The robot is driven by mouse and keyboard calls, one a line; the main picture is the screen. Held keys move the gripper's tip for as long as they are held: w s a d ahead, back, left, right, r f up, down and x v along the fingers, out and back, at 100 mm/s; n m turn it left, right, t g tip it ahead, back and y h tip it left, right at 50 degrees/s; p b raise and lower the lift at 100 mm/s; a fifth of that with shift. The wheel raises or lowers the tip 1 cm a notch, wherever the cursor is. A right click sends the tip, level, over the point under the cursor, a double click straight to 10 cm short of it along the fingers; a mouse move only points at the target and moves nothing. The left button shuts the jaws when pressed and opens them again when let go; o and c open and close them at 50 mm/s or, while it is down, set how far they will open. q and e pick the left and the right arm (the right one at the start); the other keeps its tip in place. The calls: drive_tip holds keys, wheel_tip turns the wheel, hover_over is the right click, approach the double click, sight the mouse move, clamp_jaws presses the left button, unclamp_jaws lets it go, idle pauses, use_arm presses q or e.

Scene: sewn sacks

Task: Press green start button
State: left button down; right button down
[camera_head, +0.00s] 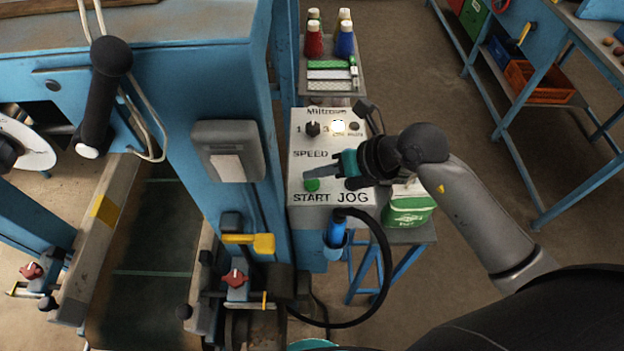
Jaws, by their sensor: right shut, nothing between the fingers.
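The green start button (312,185) sits at the lower left of the white control panel (298,140), just above the printed word START. My right arm comes in from the right. My right gripper (308,172) is shut and empty, and its fingertips point left. The tips are right beside the upper edge of the button in the picture. I cannot tell whether they touch it or hover above it. The button's face is mostly uncovered. My left gripper is not in view.
The panel also bears a black knob (312,129), a lit white lamp (338,127) and a dark JOG button (354,183), partly behind my gripper. A green box (409,208) stands close on the right. A blue machine frame (200,90) rises on the left.

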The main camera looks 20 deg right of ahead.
drive_tip(key=shift+f, duration=0.1)
idle(0.7)
drive_tip(key=shift+f, duration=0.3)
